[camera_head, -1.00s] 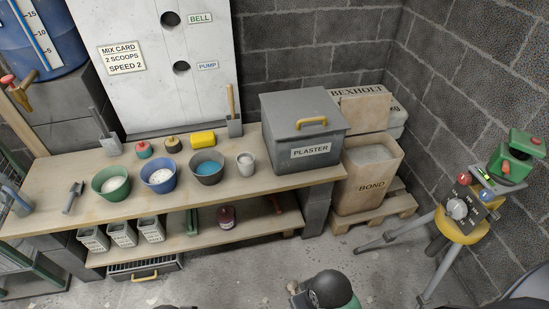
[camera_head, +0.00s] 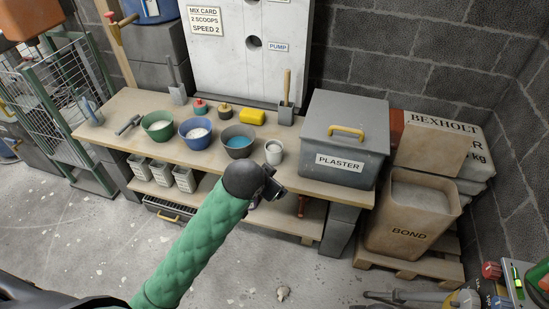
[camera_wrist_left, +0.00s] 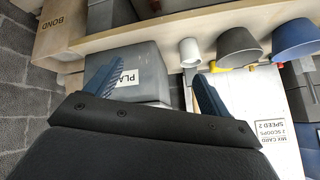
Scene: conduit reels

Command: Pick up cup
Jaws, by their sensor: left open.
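A small pale cup (camera_head: 274,152) stands upright on the workbench (camera_head: 300,178), between a dark bowl with blue contents (camera_head: 238,141) and the grey PLASTER box (camera_head: 345,138). The cup also shows in the left wrist view (camera_wrist_left: 190,52), beyond the fingers and nearer the right-hand one. My left gripper (camera_head: 272,183) is in front of the bench's front edge, just below the cup in the head view, and apart from it. Its two blue fingers (camera_wrist_left: 158,67) are spread and empty in the left wrist view. My right gripper is not in view.
Blue (camera_head: 196,133) and green (camera_head: 158,126) bowls stand left of the dark one. A yellow sponge-like block (camera_head: 252,117) lies behind. A BOND bag (camera_head: 410,215) stands right of the bench. The floor in front is mostly clear.

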